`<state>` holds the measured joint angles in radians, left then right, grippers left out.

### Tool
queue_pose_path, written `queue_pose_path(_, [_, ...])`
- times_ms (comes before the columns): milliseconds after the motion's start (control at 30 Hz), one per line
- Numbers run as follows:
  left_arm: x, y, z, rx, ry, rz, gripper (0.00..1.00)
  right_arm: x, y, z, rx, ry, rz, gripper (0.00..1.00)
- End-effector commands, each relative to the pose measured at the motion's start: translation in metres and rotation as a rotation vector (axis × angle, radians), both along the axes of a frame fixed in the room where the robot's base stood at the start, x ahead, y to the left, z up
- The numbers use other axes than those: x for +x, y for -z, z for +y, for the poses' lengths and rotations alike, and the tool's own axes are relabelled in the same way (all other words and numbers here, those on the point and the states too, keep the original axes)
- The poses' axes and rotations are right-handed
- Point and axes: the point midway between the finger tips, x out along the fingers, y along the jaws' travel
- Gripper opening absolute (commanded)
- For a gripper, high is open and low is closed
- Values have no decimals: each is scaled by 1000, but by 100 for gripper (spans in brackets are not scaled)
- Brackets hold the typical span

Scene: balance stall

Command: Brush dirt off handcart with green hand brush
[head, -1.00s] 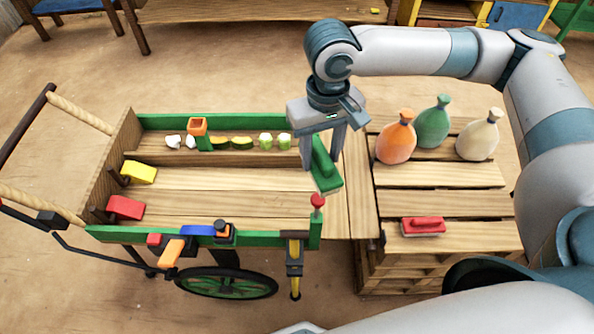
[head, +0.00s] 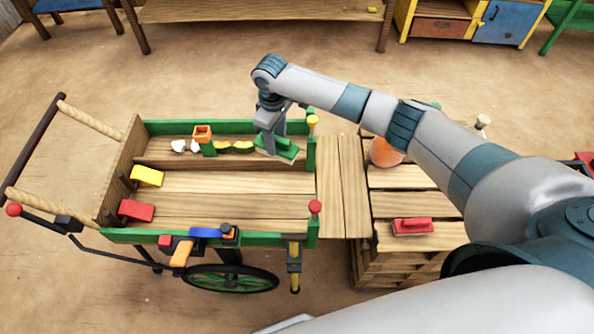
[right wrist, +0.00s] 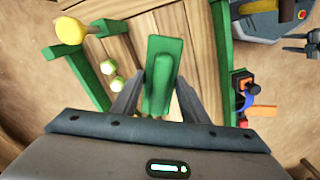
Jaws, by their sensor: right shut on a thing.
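The handcart (head: 235,205) is a wooden cart with green side rails, and its bed is mostly bare. My right gripper (head: 272,140) is shut on the green hand brush (head: 288,150), over the cart's back ledge near its right end. The brush also shows between both fingers in the right wrist view (right wrist: 162,70). I cannot tell whether it touches the ledge. Two pale green round pieces (right wrist: 111,76) show beside the brush in the right wrist view. I cannot make out dirt on the cart. My left gripper is not in view.
White pieces (head: 179,146) and an orange-topped green holder (head: 203,138) stand on the ledge. Posts with yellow (head: 312,121) and red (head: 315,207) knobs rise at the cart's right end. A red brush (head: 412,226) and orange vase (head: 385,152) are on the crate table.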

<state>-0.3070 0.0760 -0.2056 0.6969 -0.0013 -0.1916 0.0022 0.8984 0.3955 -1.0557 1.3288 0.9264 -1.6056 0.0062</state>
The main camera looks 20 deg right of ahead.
Motion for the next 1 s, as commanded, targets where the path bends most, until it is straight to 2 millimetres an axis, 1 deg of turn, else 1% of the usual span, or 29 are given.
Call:
queue_pose_path(33, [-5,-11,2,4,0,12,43,-2,13,-3,2,-39,10,22])
queue_pose_path(167, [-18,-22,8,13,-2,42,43,-9,58,-17,2,-173,11,22])
queue_pose_path(200, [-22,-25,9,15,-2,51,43,-13,72,-21,3,-214,11,22])
queue_pose_path(300, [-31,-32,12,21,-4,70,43,-28,104,-31,4,-307,9,22])
queue_pose_path(433, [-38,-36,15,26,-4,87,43,-44,131,-39,3,-395,4,22])
queue_pose_path(500, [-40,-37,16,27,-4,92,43,-50,140,-41,2,-424,2,22])
queue_pose_path(600, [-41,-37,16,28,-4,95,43,-53,146,-43,2,-446,-1,22])
queue_pose_path(1000, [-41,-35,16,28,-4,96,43,-54,149,-43,1,-450,-2,22])
